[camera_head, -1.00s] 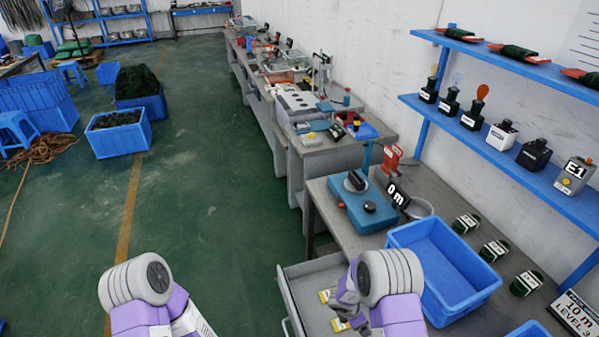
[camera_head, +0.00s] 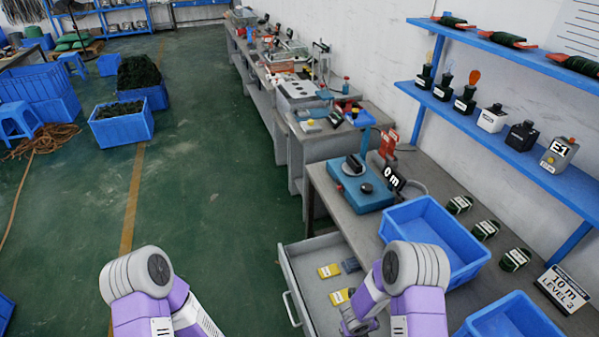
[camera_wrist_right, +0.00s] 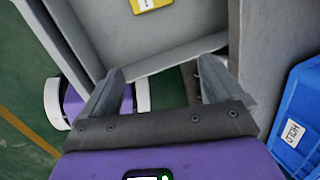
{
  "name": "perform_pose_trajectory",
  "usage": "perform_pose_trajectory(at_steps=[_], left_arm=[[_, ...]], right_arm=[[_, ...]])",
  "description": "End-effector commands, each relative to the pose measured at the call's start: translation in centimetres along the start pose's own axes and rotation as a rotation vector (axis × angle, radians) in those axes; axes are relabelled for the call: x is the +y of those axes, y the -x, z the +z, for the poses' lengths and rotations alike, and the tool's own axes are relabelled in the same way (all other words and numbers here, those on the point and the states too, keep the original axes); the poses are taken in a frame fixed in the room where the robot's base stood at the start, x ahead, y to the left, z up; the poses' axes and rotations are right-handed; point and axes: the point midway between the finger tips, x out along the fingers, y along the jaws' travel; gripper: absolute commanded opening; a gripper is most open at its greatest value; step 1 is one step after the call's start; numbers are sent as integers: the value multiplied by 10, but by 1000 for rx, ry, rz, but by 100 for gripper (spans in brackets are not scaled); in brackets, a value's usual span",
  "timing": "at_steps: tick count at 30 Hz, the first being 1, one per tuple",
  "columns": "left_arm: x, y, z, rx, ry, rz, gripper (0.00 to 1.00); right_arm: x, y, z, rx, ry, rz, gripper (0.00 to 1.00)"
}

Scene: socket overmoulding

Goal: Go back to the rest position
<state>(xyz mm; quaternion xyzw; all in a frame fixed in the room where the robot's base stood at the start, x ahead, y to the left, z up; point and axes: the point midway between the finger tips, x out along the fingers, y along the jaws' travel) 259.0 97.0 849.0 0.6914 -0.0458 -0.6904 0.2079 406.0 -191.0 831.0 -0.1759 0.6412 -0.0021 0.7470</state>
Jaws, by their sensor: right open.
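My right gripper (camera_wrist_right: 162,90) is open and empty in the right wrist view, its two grey fingers spread over the open drawer (camera_wrist_right: 195,48). In the head view my right arm bends down at the front of the bench, and the gripper (camera_head: 357,325) is partly hidden by the arm at the lower edge of the drawer (camera_head: 310,285). My left arm shows at the bottom left of the head view, but its gripper is out of the picture.
The drawer holds yellow items (camera_head: 329,271) and a dark item (camera_head: 351,265). A blue bin (camera_head: 437,240) and a teal device (camera_head: 362,187) stand on the bench (camera_head: 420,180). Another blue bin (camera_head: 508,320) is at the lower right.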

Motion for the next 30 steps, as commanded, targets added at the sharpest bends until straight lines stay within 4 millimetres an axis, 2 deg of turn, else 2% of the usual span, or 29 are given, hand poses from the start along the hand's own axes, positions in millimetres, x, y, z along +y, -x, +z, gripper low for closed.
perform_pose_trajectory(at_steps=[3, 11, 15, 20, 24, 30], left_arm=[[0, 0, -1, 1, 0, 0, 43], [0, 0, 0, 1, 0, 0, 43], [0, 0, 0, 1, 0, 0, 43], [0, 0, 0, 1, 0, 0, 43], [-16, -44, -2, 0, 0, 0, 43], [-31, -82, -4, 1, 1, 0, 43]], right_arm=[[15, 1, -21, -35, 463, 78, 94], [61, 19, -64, -268, 1485, 221, 94], [88, 38, -88, -479, 1987, 243, 94], [116, 65, -116, -785, 2494, 188, 94], [129, 21, -120, -797, 2520, 175, 94], [139, -19, -124, -794, 2518, 175, 94]])
